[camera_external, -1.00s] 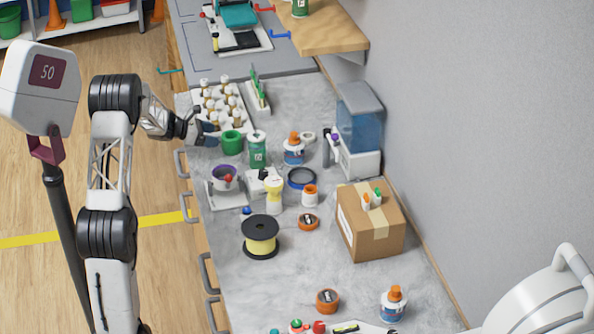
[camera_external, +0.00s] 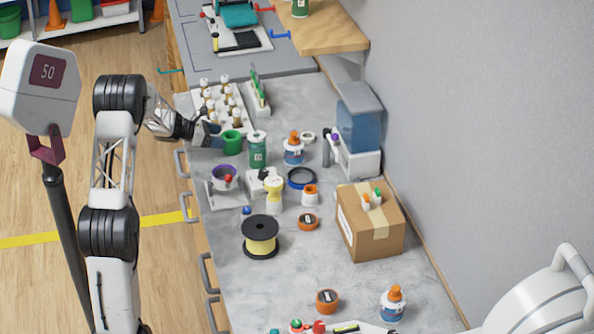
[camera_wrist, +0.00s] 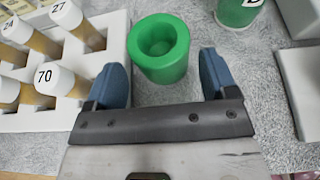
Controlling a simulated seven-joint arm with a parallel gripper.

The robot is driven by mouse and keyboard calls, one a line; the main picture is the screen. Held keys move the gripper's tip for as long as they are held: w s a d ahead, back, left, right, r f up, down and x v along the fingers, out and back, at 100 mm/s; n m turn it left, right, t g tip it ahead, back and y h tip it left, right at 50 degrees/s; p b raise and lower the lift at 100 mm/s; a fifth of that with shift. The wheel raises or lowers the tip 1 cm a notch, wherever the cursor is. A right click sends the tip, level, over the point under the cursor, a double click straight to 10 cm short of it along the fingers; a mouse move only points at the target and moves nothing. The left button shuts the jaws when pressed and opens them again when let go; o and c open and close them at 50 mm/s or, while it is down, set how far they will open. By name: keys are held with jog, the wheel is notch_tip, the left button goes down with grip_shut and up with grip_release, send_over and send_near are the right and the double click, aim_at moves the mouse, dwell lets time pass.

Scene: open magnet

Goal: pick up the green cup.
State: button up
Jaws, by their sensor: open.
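The green cup (camera_external: 232,142) stands upright on the grey counter, beside a white rack and left of a green bottle. In the wrist view the green cup (camera_wrist: 159,50) is just ahead of my gripper (camera_wrist: 163,78), whose two blue fingers are apart. The cup's near part sits about between the fingertips, with a small gap to each visible. My gripper (camera_external: 212,134) comes from the left in the external view, its fingers touching or close to the cup's left side; that view does not settle it.
A white rack of numbered vials (camera_wrist: 48,60) lies close left of my gripper. A green bottle (camera_external: 257,151) stands just right of the cup. Bare counter (camera_external: 285,265) lies farther toward the camera.

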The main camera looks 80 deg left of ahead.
aim_at(231, 137)
jog(key=shift+w, duration=0.1)
jog(key=shift+r+x, duration=0.1)
jog(key=shift+x, duration=1.15)
jog(key=shift+r+x, duration=0.15)
jog(key=shift+x, duration=1.1)
jog(key=shift+w, duration=0.1)
jog(key=shift+c, duration=0.3)
jog(key=c, duration=0.6)
jog(key=shift+r, duration=5)
